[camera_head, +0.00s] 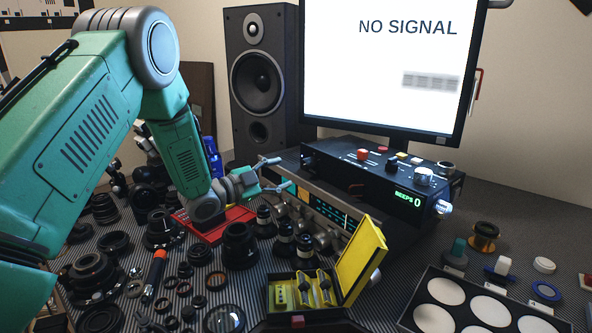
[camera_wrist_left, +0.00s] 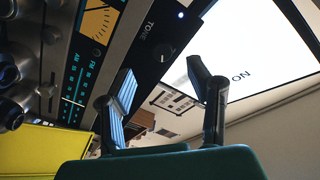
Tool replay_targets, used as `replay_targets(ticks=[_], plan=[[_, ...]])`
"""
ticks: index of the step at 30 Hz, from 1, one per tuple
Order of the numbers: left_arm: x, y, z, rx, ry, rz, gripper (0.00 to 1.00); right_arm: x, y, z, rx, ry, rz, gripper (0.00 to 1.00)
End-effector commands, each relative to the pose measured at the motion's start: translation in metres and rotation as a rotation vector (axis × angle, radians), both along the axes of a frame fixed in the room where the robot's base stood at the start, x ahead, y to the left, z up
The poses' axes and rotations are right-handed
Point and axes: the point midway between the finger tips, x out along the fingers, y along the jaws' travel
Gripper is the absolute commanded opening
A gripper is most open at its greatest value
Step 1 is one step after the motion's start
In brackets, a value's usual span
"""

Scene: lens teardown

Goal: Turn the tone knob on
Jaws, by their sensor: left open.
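The tone knob (camera_wrist_left: 163,52) is a small dark round knob beside the printed word TONE on a black panel in the left wrist view. I cannot pick it out surely in the head view. My left gripper (camera_head: 281,173) is open at the left end of the black box (camera_head: 390,187), above the radio-like unit. In the left wrist view the two fingers of my left gripper (camera_wrist_left: 161,68) stand apart with nothing between them, and the knob appears beyond the gap, not visibly touched. My right gripper is not in view.
The unit with a lit dial (camera_head: 325,210) stands below the gripper. A monitor (camera_head: 380,75) reads NO SIGNAL, and a speaker (camera_head: 258,80) stands behind. The black box shows BEEPS 0. A yellow-lidded case (camera_head: 362,260) and several lens parts crowd the front.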

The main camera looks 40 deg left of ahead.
Motion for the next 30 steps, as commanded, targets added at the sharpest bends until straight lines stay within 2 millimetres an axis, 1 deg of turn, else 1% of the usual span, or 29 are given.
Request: replay_targets(ticks=[1,3,7,25,28,30], plan=[[-0.008,0.002,0.000,-0.002,0.000,0.001,0.46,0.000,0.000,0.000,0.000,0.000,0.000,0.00],[-0.016,0.005,0.000,0.000,0.001,0.001,0.46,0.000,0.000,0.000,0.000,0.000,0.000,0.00],[-0.025,0.007,0.000,0.000,0.000,0.000,0.46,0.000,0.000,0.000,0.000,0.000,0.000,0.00],[-0.026,0.008,0.001,0.001,0.000,0.000,0.46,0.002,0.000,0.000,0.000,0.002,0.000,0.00],[-0.026,0.008,0.010,0.001,0.000,0.000,0.46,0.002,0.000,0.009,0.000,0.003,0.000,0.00],[-0.026,0.008,0.024,0.001,-0.001,-0.001,0.46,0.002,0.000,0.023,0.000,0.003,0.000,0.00]])
